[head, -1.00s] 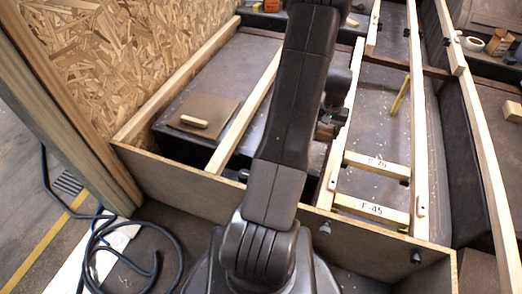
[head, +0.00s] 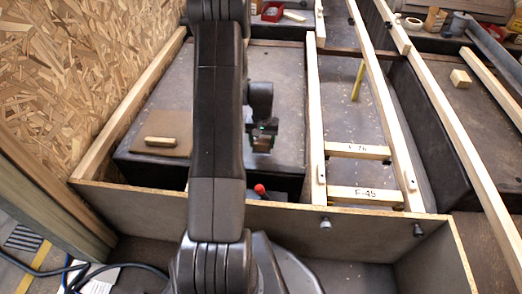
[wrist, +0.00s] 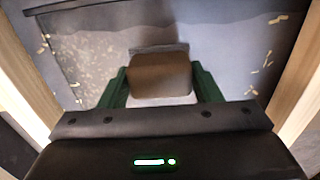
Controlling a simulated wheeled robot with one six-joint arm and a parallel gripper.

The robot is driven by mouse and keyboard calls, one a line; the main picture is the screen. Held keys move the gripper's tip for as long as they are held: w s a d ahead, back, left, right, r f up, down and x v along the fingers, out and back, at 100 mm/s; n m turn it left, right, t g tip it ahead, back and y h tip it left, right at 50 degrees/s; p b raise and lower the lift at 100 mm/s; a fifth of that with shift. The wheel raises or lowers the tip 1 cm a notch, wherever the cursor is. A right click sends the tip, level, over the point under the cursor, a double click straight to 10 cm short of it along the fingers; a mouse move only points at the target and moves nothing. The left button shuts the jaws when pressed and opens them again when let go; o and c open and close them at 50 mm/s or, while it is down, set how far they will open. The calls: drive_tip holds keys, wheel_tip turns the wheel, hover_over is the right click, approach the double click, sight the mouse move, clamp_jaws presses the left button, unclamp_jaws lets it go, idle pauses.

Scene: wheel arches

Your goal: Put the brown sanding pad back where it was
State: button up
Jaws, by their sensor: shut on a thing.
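The brown sanding pad (wrist: 160,75) is between the green fingers of my gripper (wrist: 158,84) in the wrist view. A pale grey strip shows along its near edge. My gripper (head: 262,138) also shows in the head view, right of my dark arm, shut on the pad (head: 262,145) and over the dark surface (head: 285,95) between the wooden rails. The pad appears to be above that surface; the exact gap cannot be told.
A light wooden block (head: 160,142) lies on a brown sheet (head: 178,125) at left. Wooden rails (head: 313,120) run away from me, with crosspieces marked F-76 (head: 340,151) and F-45 (head: 345,195). A low board (head: 285,220) crosses in front. A red knob (head: 260,189) stands behind it.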

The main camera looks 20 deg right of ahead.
sight(262, 148)
drive_tip(key=shift+f+b, duration=0.55)
drive_tip(key=shift+f, duration=1.15)
drive_tip(key=shift+f, duration=0.15)
drive_tip(key=o, duration=1)
drive_tip(key=shift+c, duration=0.2)
wheel_tip(262, 148, up, 12)
drive_tip(key=p, duration=0.4)
